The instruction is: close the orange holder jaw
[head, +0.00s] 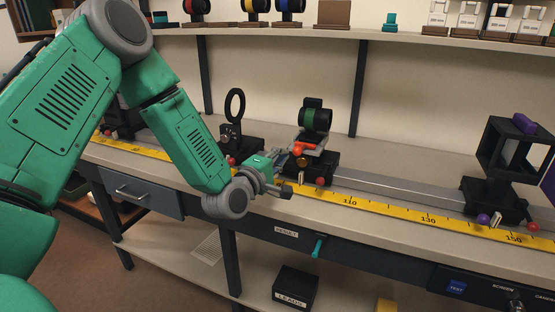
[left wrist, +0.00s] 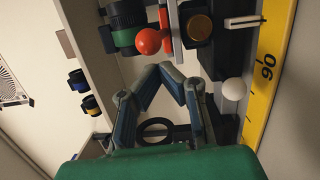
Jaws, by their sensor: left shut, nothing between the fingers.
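The orange holder jaw (head: 311,146) is on a dark holder (head: 318,165) on the bench rail, below a green-and-black lens (head: 315,119). It also shows as an orange bar (left wrist: 174,28) in the left wrist view, with a round orange knob (left wrist: 148,41) beside it and the lens (left wrist: 125,36) to the left. My left gripper (head: 287,174) is just left of the holder in the head view. In the left wrist view its fingertips (left wrist: 162,68) are together and empty, just below the knob. I cannot tell whether they touch it. My right gripper is not in view.
A black ring holder (head: 235,106) stands left of the jaw's holder. A yellow scale (head: 380,208) runs along the bench front. A dark square frame (head: 512,150) stands at the right. The rail (head: 400,187) between the holder and frame is clear. A shelf (head: 350,36) runs above.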

